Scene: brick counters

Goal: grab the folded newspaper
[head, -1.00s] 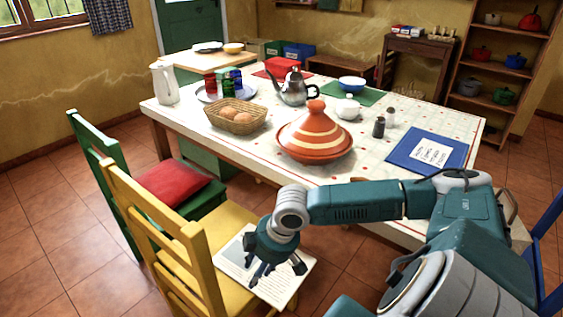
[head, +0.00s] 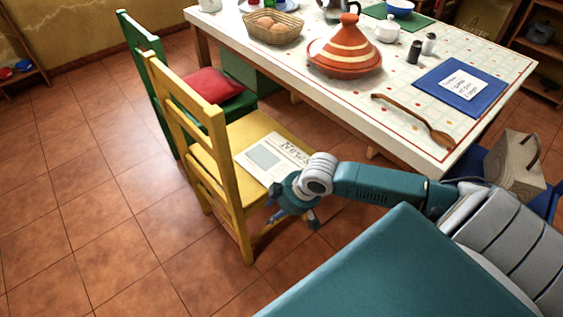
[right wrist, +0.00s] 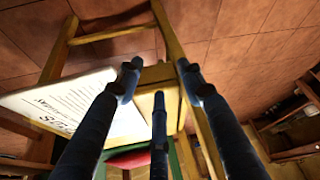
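The folded newspaper (head: 272,160) lies flat on the seat of the yellow chair (head: 215,155), its printed heading facing up. Its right part is partly hidden behind my right wrist in the head view. My right gripper (head: 293,208) is at the seat's near right edge, beside the newspaper, fingers pointing down. In the right wrist view my right gripper (right wrist: 160,85) has its fingers spread with nothing between them. The newspaper (right wrist: 65,105) is at the left there, partly behind a finger. My left gripper is not in view.
A green chair (head: 155,80) with a red cushion (head: 215,85) is beside the yellow one. The tiled floor at left is clear.

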